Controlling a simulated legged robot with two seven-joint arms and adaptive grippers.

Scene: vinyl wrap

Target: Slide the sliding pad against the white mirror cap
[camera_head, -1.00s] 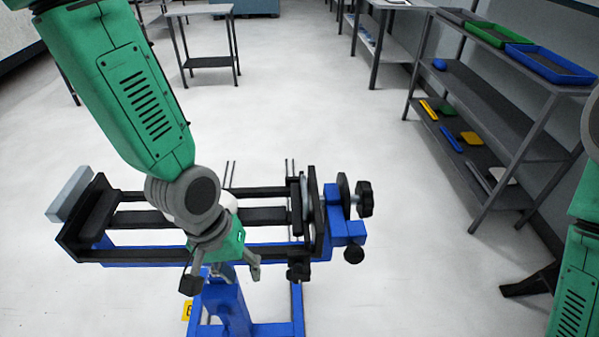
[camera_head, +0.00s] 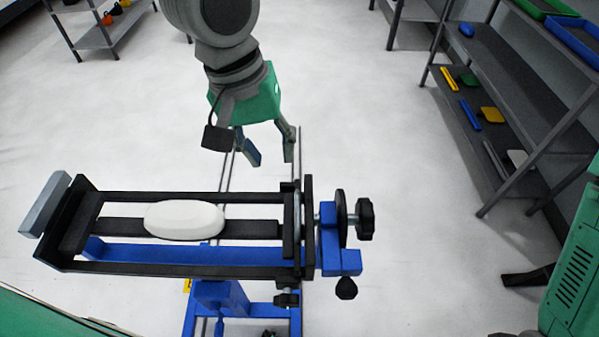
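The white mirror cap (camera_head: 185,220) is a smooth oval piece lying on the middle bar of the black-railed fixture (camera_head: 240,270). Toward the fixture's right end stands an upright black and grey pad (camera_head: 296,222), which looks like the sliding pad. A clear gap separates it from the cap. My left gripper (camera_head: 270,158) is beyond the fixture's far rail, pointing down, with its fingers spread and nothing between them. It appears apart from both the cap and the pad. My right gripper is out of view.
A round black knob (camera_head: 366,219) and screw stick out at the fixture's right end. A grey block (camera_head: 45,205) is at its left end. A blue stand (camera_head: 218,300) carries it. A grey shelf (camera_head: 510,110) stands at right. The floor between is clear.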

